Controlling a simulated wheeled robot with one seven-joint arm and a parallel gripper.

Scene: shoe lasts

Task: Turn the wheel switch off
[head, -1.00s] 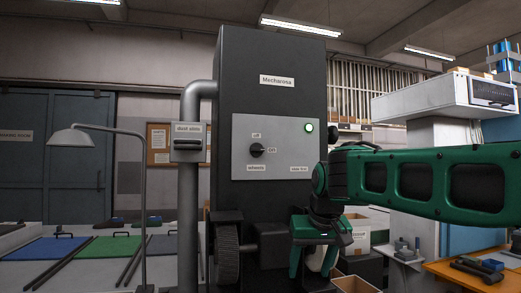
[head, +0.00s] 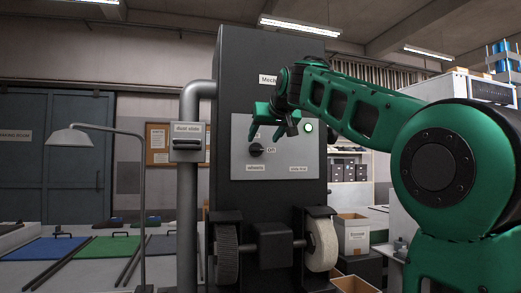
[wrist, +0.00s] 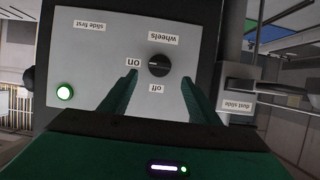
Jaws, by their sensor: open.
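The wheel switch is a round black knob (head: 257,149) on a light grey panel (head: 240,172) of the dark machine. In the wrist view, which is upside down, the knob (wrist: 159,65) sits beside the "on" label (wrist: 134,62), with the "off" label (wrist: 156,88) below it. A pale mark on the knob faces "on". A green light (head: 308,127) on the panel is lit. My green gripper (head: 268,121) is open and empty in front of the panel, above the knob in the head view. In the wrist view its fingers are on either side of the knob, apparently not touching it.
The dust slide box (head: 188,142) is on the grey pipe (head: 188,220) left of the panel. Two wheels, one dark (head: 227,254) and one pale (head: 322,246), stick out below. A lamp (head: 69,138) stands at the left.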

